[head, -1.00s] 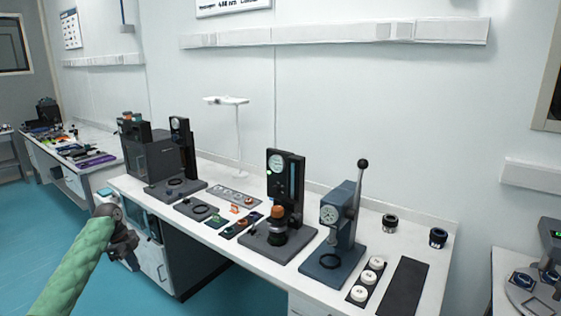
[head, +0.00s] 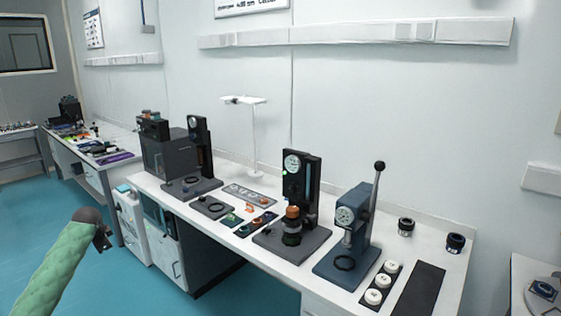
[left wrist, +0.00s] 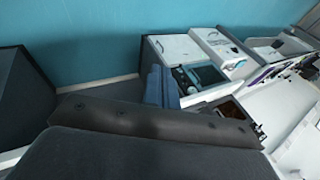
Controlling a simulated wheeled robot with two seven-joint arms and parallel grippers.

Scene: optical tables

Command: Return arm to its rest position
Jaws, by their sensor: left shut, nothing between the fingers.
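My left arm, in a green sleeve (head: 52,268), comes in from the lower left of the head view. My left gripper (head: 106,243) is small and dark at its end, shut and empty. It hangs over the blue floor, left of the white cabinet and clear of the bench, touching nothing that I can see. In the left wrist view, large dark surfaces fill the lower part, with the floor and cabinets beyond. My right gripper is not in view.
A long white bench (head: 225,222) holds a blue lever press (head: 350,225), a black gauge stand (head: 300,190) and a dark boxy device (head: 168,158). A white cabinet (head: 133,225) stands by its left end. Blue floor (head: 28,215) is open at left.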

